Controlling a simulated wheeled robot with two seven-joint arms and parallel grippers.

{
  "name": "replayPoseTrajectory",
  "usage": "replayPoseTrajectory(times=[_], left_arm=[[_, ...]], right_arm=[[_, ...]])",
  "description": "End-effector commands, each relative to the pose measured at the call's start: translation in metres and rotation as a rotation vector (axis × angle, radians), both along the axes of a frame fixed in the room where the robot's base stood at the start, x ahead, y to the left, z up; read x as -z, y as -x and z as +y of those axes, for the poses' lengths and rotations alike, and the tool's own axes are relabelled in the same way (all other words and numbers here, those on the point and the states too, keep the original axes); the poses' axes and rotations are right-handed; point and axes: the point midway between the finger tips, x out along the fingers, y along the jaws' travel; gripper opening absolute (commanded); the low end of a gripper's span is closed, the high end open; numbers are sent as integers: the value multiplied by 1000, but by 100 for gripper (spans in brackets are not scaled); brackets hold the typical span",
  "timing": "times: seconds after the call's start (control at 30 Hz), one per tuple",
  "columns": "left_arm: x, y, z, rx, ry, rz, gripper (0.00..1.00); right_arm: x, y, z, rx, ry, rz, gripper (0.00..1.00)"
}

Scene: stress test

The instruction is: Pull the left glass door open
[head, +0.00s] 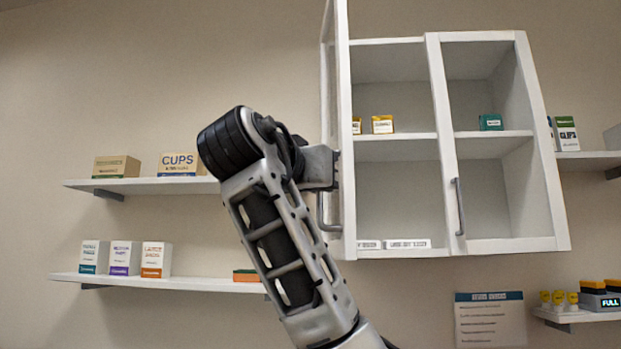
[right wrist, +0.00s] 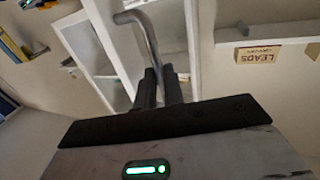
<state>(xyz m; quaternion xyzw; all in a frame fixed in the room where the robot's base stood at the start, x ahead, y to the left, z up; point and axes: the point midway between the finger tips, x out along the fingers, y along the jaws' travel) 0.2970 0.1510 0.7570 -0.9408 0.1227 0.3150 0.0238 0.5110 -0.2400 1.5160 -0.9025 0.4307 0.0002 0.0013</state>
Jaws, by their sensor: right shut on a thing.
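The white wall cabinet (head: 395,137) is in the head view. Its left glass door (head: 344,90) is swung outward and seen nearly edge-on, so the left compartment is open to view. The door's grey bar handle (head: 323,215) shows low on it. My right gripper (head: 330,168) is at the handle's upper part, its fingers largely hidden by my arm and the door edge. In the right wrist view, my gripper's dark fingers (right wrist: 162,86) are closed around the curved metal handle (right wrist: 146,35). My left gripper is not in view.
The cabinet's right door is shut, with its own handle (head: 459,207). Small boxes (head: 382,124) stand inside the cabinet. Wall shelves with boxes (head: 108,166) are at the left. Another shelf (head: 590,158) is close on the right. A notice (head: 490,318) hangs below.

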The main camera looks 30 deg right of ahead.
Motion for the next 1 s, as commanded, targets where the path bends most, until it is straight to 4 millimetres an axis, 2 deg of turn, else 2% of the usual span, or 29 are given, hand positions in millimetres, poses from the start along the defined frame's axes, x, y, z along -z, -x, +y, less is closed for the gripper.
replayPoseTrajectory(times=[0.1,0.53,0.57,0.6,0.63,1.0], left_arm=[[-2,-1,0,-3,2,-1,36],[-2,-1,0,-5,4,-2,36],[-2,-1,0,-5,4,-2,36],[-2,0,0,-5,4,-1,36],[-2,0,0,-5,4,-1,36],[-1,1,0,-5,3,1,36]], right_arm=[[-4,-1,-5,30,7,-4,0],[-3,-2,-6,40,4,-4,0],[-3,-2,-6,40,4,-4,15],[-3,-2,-6,40,4,-4,26],[-3,-2,-5,40,4,-4,32],[-2,-1,-2,36,4,-4,32]])
